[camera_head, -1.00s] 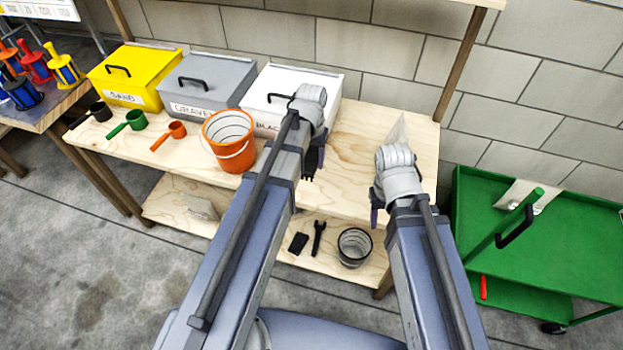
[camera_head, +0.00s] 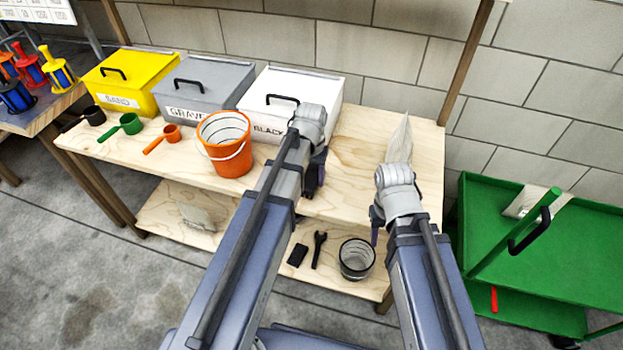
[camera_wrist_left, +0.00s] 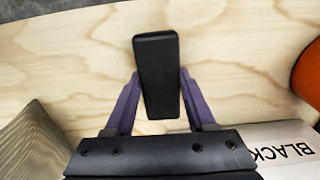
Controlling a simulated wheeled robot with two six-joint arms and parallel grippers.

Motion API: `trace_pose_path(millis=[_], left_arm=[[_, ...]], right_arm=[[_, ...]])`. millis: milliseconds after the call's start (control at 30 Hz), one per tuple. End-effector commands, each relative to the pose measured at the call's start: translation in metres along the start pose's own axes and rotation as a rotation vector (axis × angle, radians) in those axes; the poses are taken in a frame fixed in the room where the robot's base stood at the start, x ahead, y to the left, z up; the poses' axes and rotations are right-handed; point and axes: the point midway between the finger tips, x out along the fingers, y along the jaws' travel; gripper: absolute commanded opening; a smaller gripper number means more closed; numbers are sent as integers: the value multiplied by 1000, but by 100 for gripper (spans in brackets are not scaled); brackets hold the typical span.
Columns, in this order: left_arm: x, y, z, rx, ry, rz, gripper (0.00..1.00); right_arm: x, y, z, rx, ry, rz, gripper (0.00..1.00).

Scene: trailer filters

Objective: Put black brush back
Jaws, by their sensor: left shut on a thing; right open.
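A black block-like piece (camera_wrist_left: 158,75), which looks like the brush's handle or back, is between the purple fingers of my left gripper (camera_wrist_left: 158,85) in the left wrist view. No bristles show. In the head view my left gripper (camera_head: 316,172) is over the right half of the wooden table, in front of the white box labelled BLACK (camera_head: 290,95); the held piece is mostly hidden there by the wrist. My right gripper (camera_head: 376,222) is open and empty near the table's front edge, right of the left one.
An orange bucket (camera_head: 224,150) stands left of my left gripper. A pale pointed object (camera_head: 400,138) is behind my right wrist. A dark block (camera_head: 297,255), a wrench (camera_head: 319,248) and a wire-like bin (camera_head: 356,259) are on the lower shelf. A green cart (camera_head: 560,250) stands right.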

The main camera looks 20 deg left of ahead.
Motion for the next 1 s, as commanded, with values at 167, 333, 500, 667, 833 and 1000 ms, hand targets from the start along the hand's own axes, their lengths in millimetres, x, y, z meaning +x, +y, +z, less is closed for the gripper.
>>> trace_pose_path(millis=[167, 333, 500, 667, 833, 1000], left_arm=[[4, 0, 0, 0, 0, 0, 11], [3, 0, 0, 0, 0, 0, 73], [3, 0, 0, 0, 0, 0, 85], [3, 0, 0, 0, 0, 0, 85], [-1, 0, 0, 0, 0, 0, 85], [-14, 0, 0, 0, 0, 0, 85]], right_arm=[[4, 0, 0, 0, 0, 0, 50], [3, 0, 0, 0, 0, 0, 50], [3, 0, 0, 0, 0, 0, 50], [3, 0, 0, 0, 0, 0, 50], [-1, 0, 0, 0, 0, 0, 50], [-14, 1, 1, 0, 0, 0, 50]])
